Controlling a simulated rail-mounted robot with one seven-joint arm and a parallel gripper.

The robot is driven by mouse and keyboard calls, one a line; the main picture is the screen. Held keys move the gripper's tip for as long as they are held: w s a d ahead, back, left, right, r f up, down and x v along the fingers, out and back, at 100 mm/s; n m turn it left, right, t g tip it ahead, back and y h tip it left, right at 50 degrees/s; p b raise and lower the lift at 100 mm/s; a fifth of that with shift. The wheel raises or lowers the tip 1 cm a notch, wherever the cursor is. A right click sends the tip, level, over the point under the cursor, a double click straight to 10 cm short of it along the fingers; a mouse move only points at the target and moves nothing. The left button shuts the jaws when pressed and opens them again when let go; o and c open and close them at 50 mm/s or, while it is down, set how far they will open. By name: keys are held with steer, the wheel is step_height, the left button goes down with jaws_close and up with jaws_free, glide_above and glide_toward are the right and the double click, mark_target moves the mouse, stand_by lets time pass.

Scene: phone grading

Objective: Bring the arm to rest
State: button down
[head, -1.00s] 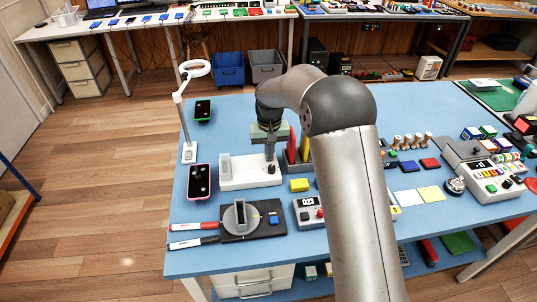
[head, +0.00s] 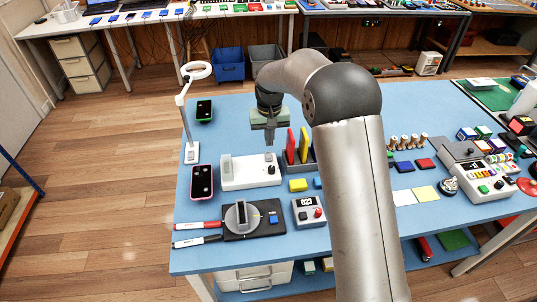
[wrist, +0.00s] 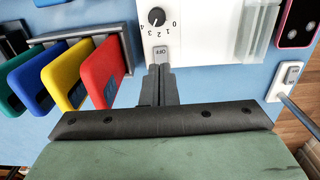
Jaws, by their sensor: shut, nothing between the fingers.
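My gripper (head: 270,138) is shut and empty, fingers pointing down, above the blue bench behind the white dial unit. In the wrist view my gripper's fingertips (wrist: 159,72) are together, overlapping the view of the unit's OFF switch; I cannot tell the exact gap. The white unit (head: 238,172) has a dark dial (wrist: 156,17) and a clear upright block at its left end. My arm reaches across the bench from the front right.
Coloured upright plates (wrist: 105,70) stand in a dark rack (head: 312,163) right of my gripper. Two phones (head: 202,182) (head: 204,110) and a ring lamp (head: 195,72) are to the left. The bench (head: 232,118) is clear behind the unit.

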stand_by(0.3)
steer(key=s+d+r+m, duration=0.1)
steer(key=s+d+r, duration=0.35)
steer(key=s, duration=0.35)
steer(key=s+d+r, duration=0.4)
steer(key=s+d, duration=0.2)
steer(key=s, duration=0.2)
steer(key=s+d+f, duration=0.1)
steer(key=s+d, duration=0.2)
steer(key=s, duration=0.7)
steer(key=s+d+f+m, duration=0.1)
steer(key=s+d, duration=0.2)
steer(key=s, duration=0.6)
steer(key=shift+s+d, duration=0.3)
steer(key=shift+s, duration=0.05)
steer(key=shift+r, duration=0.1)
